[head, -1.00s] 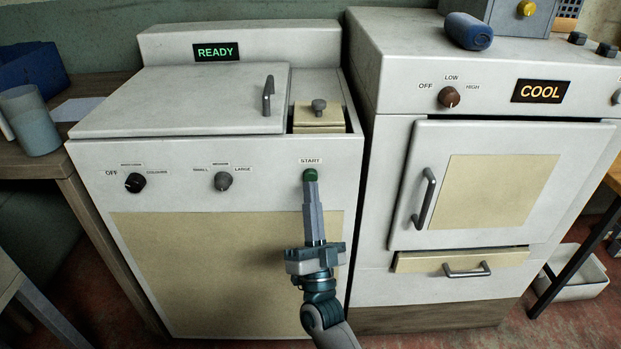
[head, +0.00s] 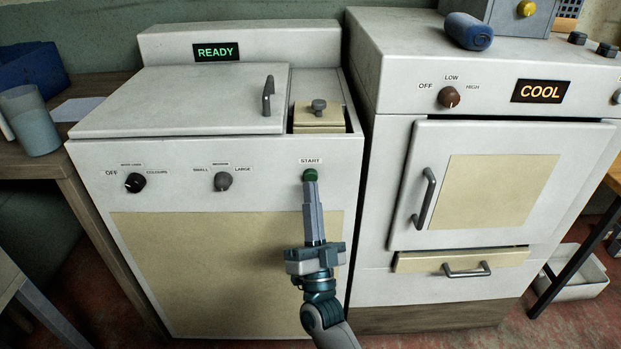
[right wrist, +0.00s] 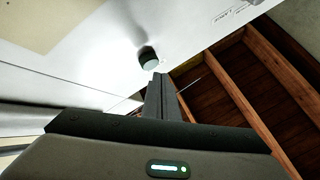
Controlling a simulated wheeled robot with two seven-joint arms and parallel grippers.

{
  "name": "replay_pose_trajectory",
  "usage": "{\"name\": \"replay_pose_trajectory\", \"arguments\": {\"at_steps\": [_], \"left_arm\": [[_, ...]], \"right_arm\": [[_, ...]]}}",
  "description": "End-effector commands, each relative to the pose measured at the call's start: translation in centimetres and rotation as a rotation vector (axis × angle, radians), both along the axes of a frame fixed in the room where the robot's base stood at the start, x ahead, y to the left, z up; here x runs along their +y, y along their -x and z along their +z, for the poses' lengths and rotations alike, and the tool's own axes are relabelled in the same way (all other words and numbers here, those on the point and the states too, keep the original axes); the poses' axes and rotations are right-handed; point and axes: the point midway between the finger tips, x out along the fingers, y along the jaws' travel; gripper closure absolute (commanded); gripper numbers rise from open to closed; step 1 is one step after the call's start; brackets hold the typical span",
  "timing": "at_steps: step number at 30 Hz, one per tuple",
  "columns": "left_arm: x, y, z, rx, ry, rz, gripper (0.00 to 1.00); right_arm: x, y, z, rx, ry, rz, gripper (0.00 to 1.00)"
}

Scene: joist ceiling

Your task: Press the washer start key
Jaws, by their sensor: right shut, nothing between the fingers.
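My left gripper is not in view.
A dryer-like machine (head: 400,220) with a COOL display (head: 540,91) stands close on the right, a blue roll (head: 468,31) on top. A wooden table (head: 60,165) with a cup (head: 30,120) is at the left. The space before the washer front is clear.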

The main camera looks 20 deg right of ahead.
Motion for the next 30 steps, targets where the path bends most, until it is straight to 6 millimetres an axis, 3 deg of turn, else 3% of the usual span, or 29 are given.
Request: {"name": "replay_pose_trajectory", "arguments": {"at_steps": [30], "left_arm": [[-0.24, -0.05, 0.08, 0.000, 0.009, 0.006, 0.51]], "right_arm": [[-0.31, -1.03, 0.02, 0.000, 0.000, 0.000, 1.00]]}}
